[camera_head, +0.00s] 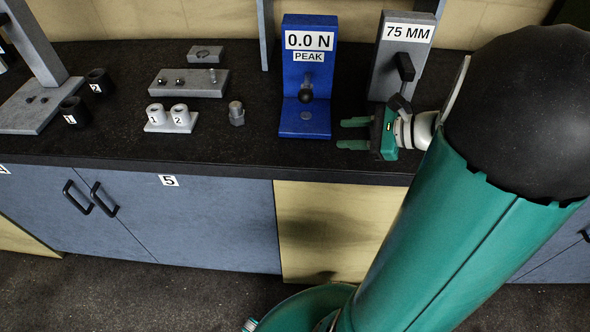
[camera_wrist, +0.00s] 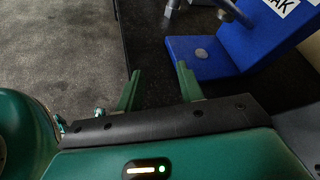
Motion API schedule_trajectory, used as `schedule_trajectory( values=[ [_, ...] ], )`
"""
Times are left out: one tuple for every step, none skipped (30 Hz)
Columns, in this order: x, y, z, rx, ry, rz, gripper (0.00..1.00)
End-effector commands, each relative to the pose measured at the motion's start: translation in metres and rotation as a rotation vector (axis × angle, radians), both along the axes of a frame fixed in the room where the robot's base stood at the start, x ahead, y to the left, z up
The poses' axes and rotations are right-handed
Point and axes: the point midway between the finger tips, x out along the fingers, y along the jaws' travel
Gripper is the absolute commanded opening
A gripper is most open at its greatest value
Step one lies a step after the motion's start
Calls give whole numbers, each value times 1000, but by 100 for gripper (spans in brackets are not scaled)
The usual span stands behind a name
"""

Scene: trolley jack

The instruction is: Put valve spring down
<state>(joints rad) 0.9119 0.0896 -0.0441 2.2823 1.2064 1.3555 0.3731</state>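My gripper (camera_head: 340,133) is open over the right part of the black countertop, in front of the grey 75 MM stand. Its two green fingers point left toward the blue tester's base. In the wrist view my gripper (camera_wrist: 158,68) has its fingers well apart, with only dark countertop showing between them.
The grey 75 MM stand (camera_head: 384,75) with a black lever is behind my gripper. Left of the tester are a metal bolt-like piece (camera_head: 236,114), a white double holder (camera_head: 157,126), a grey block (camera_head: 186,89) and black cups (camera_head: 74,114). The counter's front edge is close.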

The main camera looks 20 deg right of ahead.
Motion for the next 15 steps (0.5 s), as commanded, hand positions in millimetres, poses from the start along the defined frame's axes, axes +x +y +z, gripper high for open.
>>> schedule_trajectory(
  values=[
    [-1, 30, 5, -97, 5, 108, 38],
    [-3, 44, 5, -154, 8, 168, 38],
    [-8, 62, 6, -232, 10, 248, 38],
    [-12, 75, 7, -291, 9, 305, 38],
    [-16, 86, 7, -349, 6, 365, 38],
    [-22, 100, 8, -430, 0, 441, 38],
    [-27, 110, 8, -490, -8, 498, 38],
    [-32, 119, 9, -551, -17, 554, 38],
    [-38, 129, 10, -634, -33, 628, 38],
    [-43, 136, 10, -695, -45, 683, 38],
    [-48, 142, 11, -759, -61, 737, 38],
    [-54, 149, 13, -842, -84, 807, 38],
    [-58, 154, 15, -906, -105, 858, 38],
    [-63, 159, 16, -970, -125, 908, 38],
    [-68, 164, 19, -1056, -157, 974, 38]
  ],
)
